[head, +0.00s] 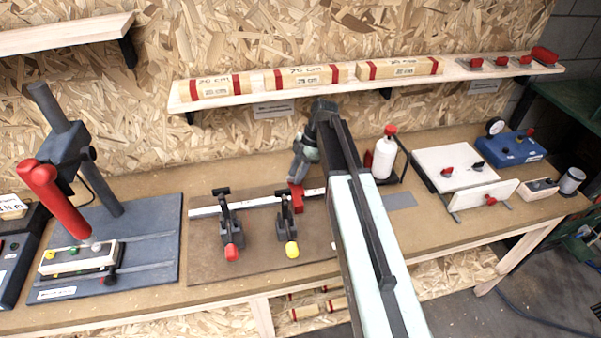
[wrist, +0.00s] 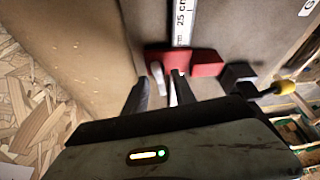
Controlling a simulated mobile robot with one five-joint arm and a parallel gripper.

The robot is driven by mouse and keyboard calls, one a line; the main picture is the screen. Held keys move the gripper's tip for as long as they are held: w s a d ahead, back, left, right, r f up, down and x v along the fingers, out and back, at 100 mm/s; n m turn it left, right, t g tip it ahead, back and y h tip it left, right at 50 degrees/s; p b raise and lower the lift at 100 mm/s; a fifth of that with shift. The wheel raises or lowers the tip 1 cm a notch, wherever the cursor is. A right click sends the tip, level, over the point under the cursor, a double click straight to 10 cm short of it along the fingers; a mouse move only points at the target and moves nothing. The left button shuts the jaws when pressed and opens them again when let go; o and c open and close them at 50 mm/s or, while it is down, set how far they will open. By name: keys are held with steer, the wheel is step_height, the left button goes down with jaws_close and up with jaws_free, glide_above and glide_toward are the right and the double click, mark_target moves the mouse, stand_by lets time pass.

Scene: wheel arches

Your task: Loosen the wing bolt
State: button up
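The red stop block (head: 296,197) sits across the white ruler rail (head: 313,192) on the brown board. In the wrist view the red block (wrist: 205,64) lies just ahead of my gripper, with the ruler's "25 cm" mark behind it. A small pale wing bolt (wrist: 157,76) stands at the block's near side. My gripper (wrist: 160,88) is open, its two dark fingers apart on either side of the wing bolt. I cannot tell whether either finger touches it. In the head view my gripper (head: 297,172) is just above the red block, and the wing bolt is hidden.
Two toggle clamps, with a red tip (head: 232,254) and a yellow tip (head: 291,249), stand on the board left of my arm. A white bottle (head: 385,157) stands to the right. A shelf (head: 270,91) with wooden blocks runs above. A drill-press-like stand (head: 70,150) is at left.

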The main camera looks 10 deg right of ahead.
steer(key=p+v, duration=0.7)
steer(key=v, duration=0.1)
steer(key=shift+f, duration=0.1)
